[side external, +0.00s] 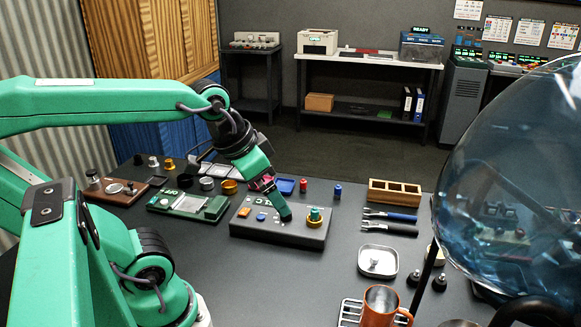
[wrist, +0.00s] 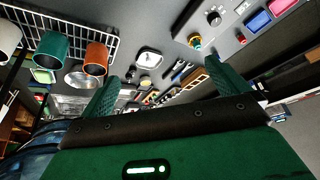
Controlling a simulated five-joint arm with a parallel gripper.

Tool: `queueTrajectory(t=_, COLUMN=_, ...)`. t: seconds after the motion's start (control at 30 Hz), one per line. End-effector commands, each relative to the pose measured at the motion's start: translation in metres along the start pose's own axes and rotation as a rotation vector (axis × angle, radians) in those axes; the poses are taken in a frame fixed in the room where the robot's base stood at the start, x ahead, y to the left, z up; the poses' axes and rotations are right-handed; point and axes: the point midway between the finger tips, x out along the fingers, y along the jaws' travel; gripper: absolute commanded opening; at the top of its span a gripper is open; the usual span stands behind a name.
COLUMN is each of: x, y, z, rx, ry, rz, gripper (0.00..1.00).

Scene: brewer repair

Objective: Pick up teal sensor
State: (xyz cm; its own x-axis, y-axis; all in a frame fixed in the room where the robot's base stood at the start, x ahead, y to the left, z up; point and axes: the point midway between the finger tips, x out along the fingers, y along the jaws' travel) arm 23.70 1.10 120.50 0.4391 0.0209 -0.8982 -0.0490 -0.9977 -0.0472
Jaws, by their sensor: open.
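The teal sensor (side external: 314,214), a small teal piece with a gold ring, stands upright on the right end of a dark grey block (side external: 262,228). In the wrist view a small teal-and-yellow piece that looks like it (wrist: 194,41) shows beyond the fingers, towards the upper right. My gripper (side external: 284,212) points down over the block, just left of the sensor. Its two green fingers are spread apart in the wrist view (wrist: 162,70), with nothing held. The side view hides one finger, and I cannot tell whether the tip touches the block.
A red cylinder (side external: 303,185) and a blue cylinder (side external: 338,191) stand behind the block. A wooden tray (side external: 394,192), blue-handled tools (side external: 390,216) and a metal dish (side external: 378,261) lie to the right. An orange mug (side external: 381,305) is at the front. A large glass globe fills the right.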

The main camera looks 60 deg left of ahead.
Motion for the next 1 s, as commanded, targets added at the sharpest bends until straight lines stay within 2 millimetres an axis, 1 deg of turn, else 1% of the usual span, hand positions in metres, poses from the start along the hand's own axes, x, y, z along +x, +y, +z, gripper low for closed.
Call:
queueTrajectory(t=0.1, x=-0.0002, y=0.0085, z=0.0094, rx=-0.038, ry=0.026, rz=0.013, gripper=1.0)
queueTrajectory(t=0.3, x=0.0004, y=0.0127, z=0.0146, rx=-0.066, ry=0.038, rz=0.02, gripper=1.0)
queueTrajectory(t=0.33, x=0.0004, y=0.0127, z=0.0147, rx=-0.067, ry=0.038, rz=0.021, gripper=0.98)
queueTrajectory(t=0.4, x=0.0004, y=0.0126, z=0.0146, rx=-0.067, ry=0.038, rz=0.02, gripper=0.84)
queueTrajectory(t=0.57, x=0.0003, y=0.0124, z=0.0144, rx=-0.066, ry=0.038, rz=0.02, gripper=0.55)
queueTrajectory(t=0.6, x=0.0003, y=0.0124, z=0.0144, rx=-0.066, ry=0.038, rz=0.02, gripper=0.48)
queueTrajectory(t=1.0, x=0.0006, y=0.0114, z=0.0121, rx=-0.064, ry=0.033, rz=0.018, gripper=0.48)
